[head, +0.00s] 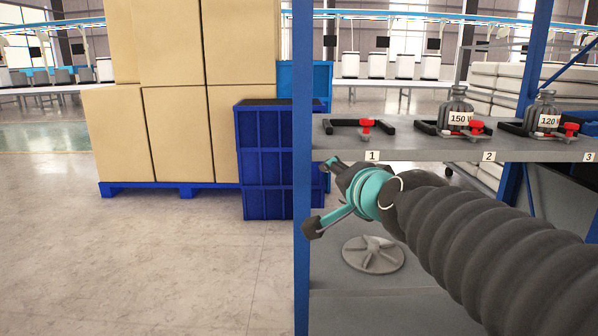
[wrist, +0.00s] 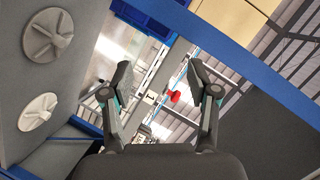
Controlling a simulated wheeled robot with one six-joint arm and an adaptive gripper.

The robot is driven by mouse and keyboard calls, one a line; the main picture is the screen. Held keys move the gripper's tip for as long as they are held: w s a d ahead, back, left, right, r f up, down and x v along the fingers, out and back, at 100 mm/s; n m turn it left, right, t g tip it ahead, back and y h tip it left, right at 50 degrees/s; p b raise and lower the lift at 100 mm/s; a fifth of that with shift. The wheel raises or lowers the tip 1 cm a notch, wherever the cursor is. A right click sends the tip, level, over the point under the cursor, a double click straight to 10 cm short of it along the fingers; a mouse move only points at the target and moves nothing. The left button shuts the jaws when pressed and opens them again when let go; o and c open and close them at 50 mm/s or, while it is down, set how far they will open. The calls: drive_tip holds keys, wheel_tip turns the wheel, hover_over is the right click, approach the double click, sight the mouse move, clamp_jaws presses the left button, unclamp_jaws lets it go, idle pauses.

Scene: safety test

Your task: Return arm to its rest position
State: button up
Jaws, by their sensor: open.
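My arm (head: 480,245), in a dark ribbed sleeve, reaches in from the lower right of the head view, in front of the rack. My gripper (head: 321,195), teal and dark grey, is below the upper shelf, close to the blue front post in the picture. Its fingers are spread and nothing is between them. In the wrist view, my gripper (wrist: 160,76) shows two fingers wide apart, with only background between them. Whether it touches the post cannot be told.
The upper shelf (head: 400,150) has an empty holder (head: 352,126) at label 1 and grey bottles (head: 457,108) in holders at 2 and 3. A round grey disc (head: 373,254) lies below. Blue crates (head: 265,160) and stacked boxes (head: 180,110) stand behind. Floor at left is clear.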

drive_tip(key=s+d+f+n+g+h+p, duration=0.1)
drive_tip(key=s+d+f+n+g, duration=0.3)
drive_tip(key=s+f, duration=0.6)
drive_tip(key=s+d+f+n+g+h, duration=0.2)
drive_tip(key=s+d+f+n+g, duration=0.2)
drive_tip(key=s+f, duration=0.5)
drive_tip(key=shift+s+d+f+n+g+h+p, duration=0.35)
drive_tip(key=shift+s+n, duration=0.35)
drive_tip(key=shift+s, duration=0.3)
